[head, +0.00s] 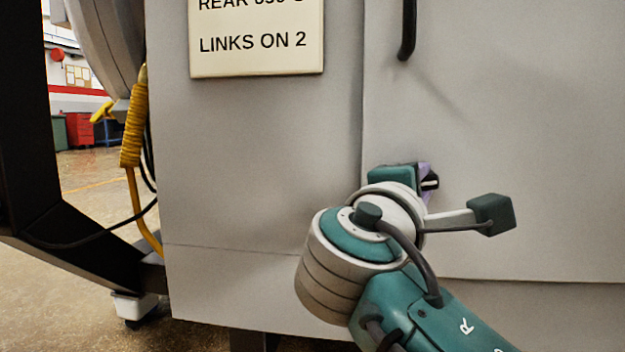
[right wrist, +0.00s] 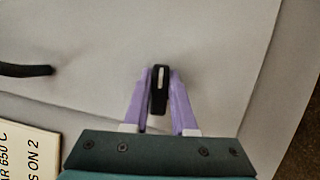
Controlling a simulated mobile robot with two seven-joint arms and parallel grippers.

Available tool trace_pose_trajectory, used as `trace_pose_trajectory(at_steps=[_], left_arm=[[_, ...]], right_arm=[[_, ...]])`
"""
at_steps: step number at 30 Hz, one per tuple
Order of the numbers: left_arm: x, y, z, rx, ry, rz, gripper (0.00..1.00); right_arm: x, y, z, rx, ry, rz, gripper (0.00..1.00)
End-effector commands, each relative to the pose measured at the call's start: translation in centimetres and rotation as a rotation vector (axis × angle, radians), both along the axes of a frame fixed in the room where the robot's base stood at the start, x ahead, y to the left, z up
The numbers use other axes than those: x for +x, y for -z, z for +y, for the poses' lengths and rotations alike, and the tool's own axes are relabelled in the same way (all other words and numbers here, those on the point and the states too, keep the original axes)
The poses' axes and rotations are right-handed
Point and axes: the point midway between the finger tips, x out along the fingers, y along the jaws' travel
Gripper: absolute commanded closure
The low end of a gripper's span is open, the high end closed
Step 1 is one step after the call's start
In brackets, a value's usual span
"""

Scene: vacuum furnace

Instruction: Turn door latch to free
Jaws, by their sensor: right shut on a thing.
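The door latch (right wrist: 159,92) is a small black lever with a white line on the grey furnace panel. In the head view only part of the latch (head: 431,183) shows beside my right gripper, its white line about level. My right gripper (right wrist: 158,73) has its two purple fingers closed on the latch, one on each side. In the head view my right gripper (head: 424,174) is mostly hidden behind my own wrist. My left gripper is in neither view.
A black bar handle (head: 407,30) is on the panel above the latch, and it also shows in the wrist view (right wrist: 25,70). A cream sign (head: 256,40) is at upper left. A yellow coiled hose (head: 134,130) hangs at the cabinet's left edge.

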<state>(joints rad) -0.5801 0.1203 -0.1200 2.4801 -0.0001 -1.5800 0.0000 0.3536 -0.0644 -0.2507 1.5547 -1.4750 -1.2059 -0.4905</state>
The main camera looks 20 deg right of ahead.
Motion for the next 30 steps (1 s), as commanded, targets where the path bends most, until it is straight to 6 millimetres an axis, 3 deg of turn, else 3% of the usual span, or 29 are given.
trace_pose_trajectory(at_steps=[3,4,11,20,30], left_arm=[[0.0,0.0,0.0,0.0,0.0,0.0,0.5],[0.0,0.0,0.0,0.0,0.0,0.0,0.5],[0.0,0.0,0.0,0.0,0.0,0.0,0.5],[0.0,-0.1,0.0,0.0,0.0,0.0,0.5],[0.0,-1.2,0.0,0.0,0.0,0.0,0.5]], right_arm=[[0.0,0.0,0.0,0.003,-0.001,-0.001,1.0],[0.0,0.0,0.0,0.003,-0.001,-0.001,0.72],[0.0,0.0,0.0,0.001,0.0,0.0,0.46],[-0.2,0.0,0.2,0.001,-0.001,0.001,0.45],[-3.7,0.4,5.1,0.003,-0.002,0.003,0.45]])
